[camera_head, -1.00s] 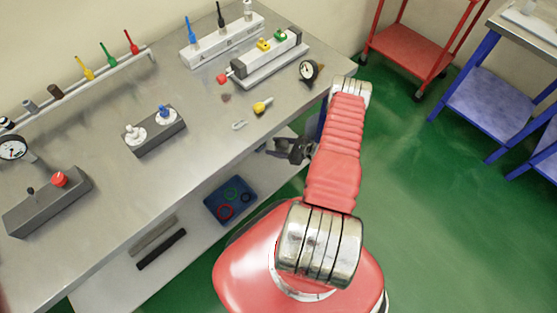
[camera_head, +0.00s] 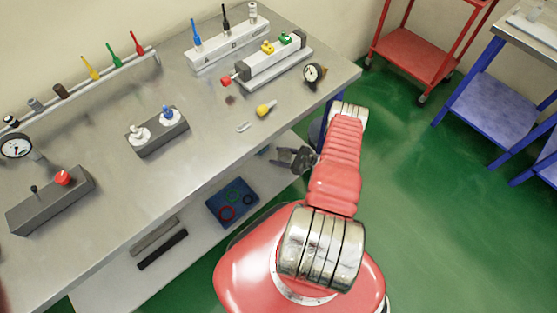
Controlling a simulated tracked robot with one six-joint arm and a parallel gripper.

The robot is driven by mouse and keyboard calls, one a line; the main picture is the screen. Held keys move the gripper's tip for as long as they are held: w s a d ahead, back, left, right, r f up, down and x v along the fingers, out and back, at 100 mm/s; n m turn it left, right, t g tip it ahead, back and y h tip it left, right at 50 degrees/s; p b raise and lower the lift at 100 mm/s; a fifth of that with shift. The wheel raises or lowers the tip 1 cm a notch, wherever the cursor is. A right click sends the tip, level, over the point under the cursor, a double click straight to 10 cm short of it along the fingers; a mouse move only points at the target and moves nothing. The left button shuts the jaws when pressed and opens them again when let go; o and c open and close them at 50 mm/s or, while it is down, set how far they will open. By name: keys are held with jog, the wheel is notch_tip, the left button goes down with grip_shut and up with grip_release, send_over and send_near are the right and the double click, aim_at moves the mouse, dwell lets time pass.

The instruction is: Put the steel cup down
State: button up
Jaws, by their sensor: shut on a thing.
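My gripper (camera_head: 283,158) is at the near right edge of the bench (camera_head: 200,165), beside and below its top in the picture, over the lower shelf side. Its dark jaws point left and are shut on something. The steel cup cannot be made out clearly. A small grey-blue patch shows at the jaw tips, too small to identify. I cannot tell whether it touches the shelf.
The lower shelf (camera_head: 200,255) holds a blue tray (camera_head: 246,207) with coloured rings and a dark bar (camera_head: 163,250).

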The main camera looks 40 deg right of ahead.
jog(key=shift+f, duration=1.5)
jog(key=o, duration=1.1)
jog(key=shift+f, duration=0.1)
jog(key=v, duration=1.2)
jog(key=shift+s, duration=0.15)
